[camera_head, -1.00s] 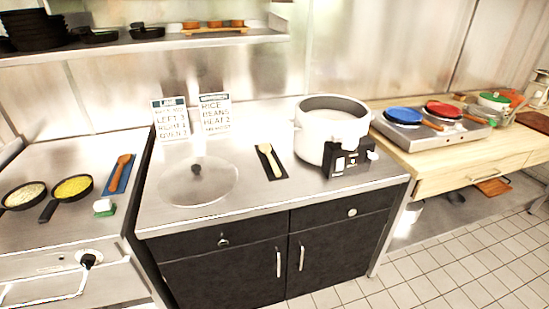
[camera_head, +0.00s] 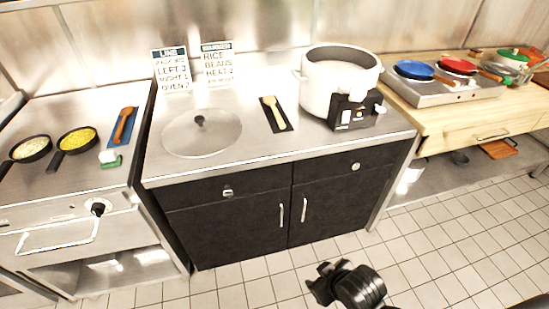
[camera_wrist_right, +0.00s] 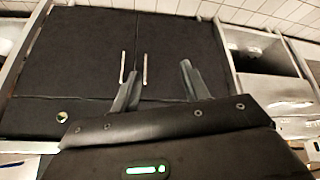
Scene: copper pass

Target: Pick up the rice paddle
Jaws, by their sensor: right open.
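The rice paddle (camera_head: 273,112), pale and cream-coloured, lies on a small black mat (camera_head: 286,123) on the steel counter, between the glass lid and the rice cooker. My right gripper (camera_head: 323,279) is low in front of the cabinet, over the tiled floor, well below and apart from the paddle. In the right wrist view its two fingers (camera_wrist_right: 158,70) are spread and empty, with the dark cabinet doors behind them. The paddle is not seen in that view. My left gripper is not in view.
A white rice cooker (camera_head: 322,88) stands right of the paddle, and a glass lid (camera_head: 202,140) lies left of it. Two signs (camera_head: 216,64) stand behind. A brown spoon (camera_head: 123,125) and two pans (camera_head: 75,143) are on the left. The counter in front of the paddle is clear.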

